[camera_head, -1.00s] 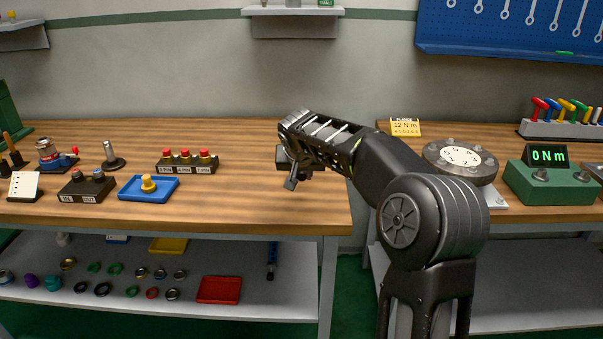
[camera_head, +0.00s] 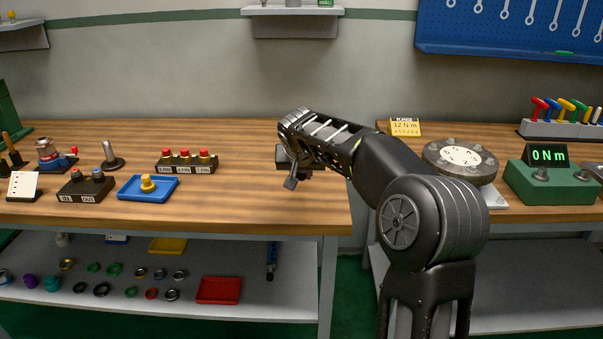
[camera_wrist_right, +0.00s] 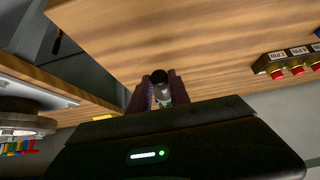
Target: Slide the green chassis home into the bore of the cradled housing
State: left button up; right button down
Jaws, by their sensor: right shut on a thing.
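My right gripper (camera_head: 292,180) hangs above the front right part of the left bench, its fingers partly hidden by its own wrist. In the right wrist view my right gripper (camera_wrist_right: 160,93) is shut on a small pale, slightly greenish piece (camera_wrist_right: 163,94) with a dark round end. I cannot tell for sure that this is the green chassis. A metal cylinder on a blue base with a red knob (camera_head: 48,152) stands at the far left of the bench; it may be the cradled housing, but its bore is not clear. My left gripper is out of view.
A blue tray with a yellow part (camera_head: 130,194), a block with red-topped pegs (camera_head: 187,166), a dark two-knob block (camera_head: 87,192) and a metal post (camera_head: 109,152) stand on the left bench. The bench top (camera_head: 240,200) between the tray and my right gripper is clear.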

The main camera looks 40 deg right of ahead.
jog(key=shift+w+d, duration=0.1)
jog(key=shift+w+d+r+p, duration=0.1)
jog(key=shift+w+d+p, duration=0.55)
jog(key=shift+w+p, duration=0.3)
jog(key=shift+w+d+p, duration=0.65)
jog(key=shift+w+p, duration=0.1)
jog(key=shift+p, duration=0.3)
jog(key=shift+w+d, duration=0.1)
jog(key=shift+w, duration=0.05)
jog(key=shift+w+d, duration=0.1)
jog(key=shift+w+p, duration=0.1)
jog(key=shift+p, duration=0.25)
jog(key=shift+w+d+p, duration=0.75)
jog(key=shift+w+p, duration=0.2)
jog(key=shift+p, duration=0.35)
jog(key=shift+w+d+p, duration=0.7)
jog(key=shift+w+p, duration=0.2)
jog(key=shift+p, duration=0.4)
jog(key=shift+b, duration=0.3)
